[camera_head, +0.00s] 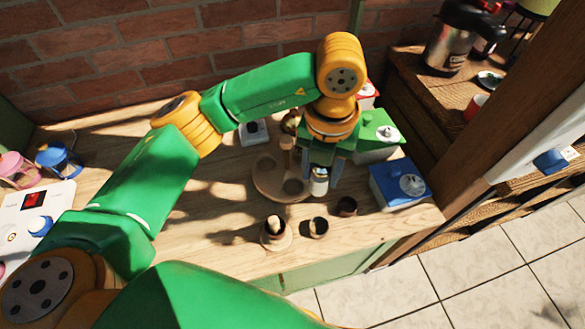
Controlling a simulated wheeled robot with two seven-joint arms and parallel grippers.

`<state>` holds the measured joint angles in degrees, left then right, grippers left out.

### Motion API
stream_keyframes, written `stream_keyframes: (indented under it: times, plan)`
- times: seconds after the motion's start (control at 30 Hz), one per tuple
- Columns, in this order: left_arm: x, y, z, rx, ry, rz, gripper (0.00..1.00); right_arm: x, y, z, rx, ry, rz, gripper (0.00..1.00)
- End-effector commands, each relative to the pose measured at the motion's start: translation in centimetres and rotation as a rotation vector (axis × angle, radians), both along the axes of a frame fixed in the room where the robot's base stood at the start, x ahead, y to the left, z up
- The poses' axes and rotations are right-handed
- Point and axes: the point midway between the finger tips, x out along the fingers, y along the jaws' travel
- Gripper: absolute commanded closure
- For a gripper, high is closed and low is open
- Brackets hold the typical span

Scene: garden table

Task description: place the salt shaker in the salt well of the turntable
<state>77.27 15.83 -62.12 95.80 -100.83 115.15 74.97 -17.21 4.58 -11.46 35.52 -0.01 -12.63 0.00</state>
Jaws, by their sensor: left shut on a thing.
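The turntable (267,193) is a round wooden disc on the tabletop with a post and dark round wells. My left gripper (319,171) reaches down at its right edge and is shut on the salt shaker (319,186), a small pale cylinder with a silvery part. The shaker hangs beneath the fingers beside the disc's right rim; I cannot tell its height above the table. The gripper hides the shaker's upper part, and my wrist hides what lies behind it. Which well is the salt well cannot be told. My right gripper is not in view.
Small wooden cups (347,206) stand in front of the turntable. A blue box (393,196) and a green box (372,153) stand close on the right. A white panel (60,197) and jars are at far left. The table (200,232) is clear at front left.

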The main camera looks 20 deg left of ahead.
Motion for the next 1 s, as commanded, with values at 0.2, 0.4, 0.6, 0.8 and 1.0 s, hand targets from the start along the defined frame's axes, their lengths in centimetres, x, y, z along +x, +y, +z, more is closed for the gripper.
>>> stream_keyframes:
  times: [0.2, 0.4, 0.6, 0.8, 1.0]
  plan:
    - [2.5, 4.5, -4.2, 0.002, 0.005, 0.003, 1.0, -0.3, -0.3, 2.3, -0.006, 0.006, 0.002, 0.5]
    - [3.5, 6.3, -7.0, 0.002, 0.004, 0.0, 1.0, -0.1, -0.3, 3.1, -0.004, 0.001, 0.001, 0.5]
    - [3.5, 6.1, -9.9, 0.0, 0.0, -0.004, 1.0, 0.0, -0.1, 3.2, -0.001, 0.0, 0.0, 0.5]
    - [3.5, 6.1, -9.9, -0.001, -0.001, -0.004, 1.0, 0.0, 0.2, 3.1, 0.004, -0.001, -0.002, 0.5]
    - [3.5, 6.1, -10.1, -0.001, -0.001, -0.003, 0.23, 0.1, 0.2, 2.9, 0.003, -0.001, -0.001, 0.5]
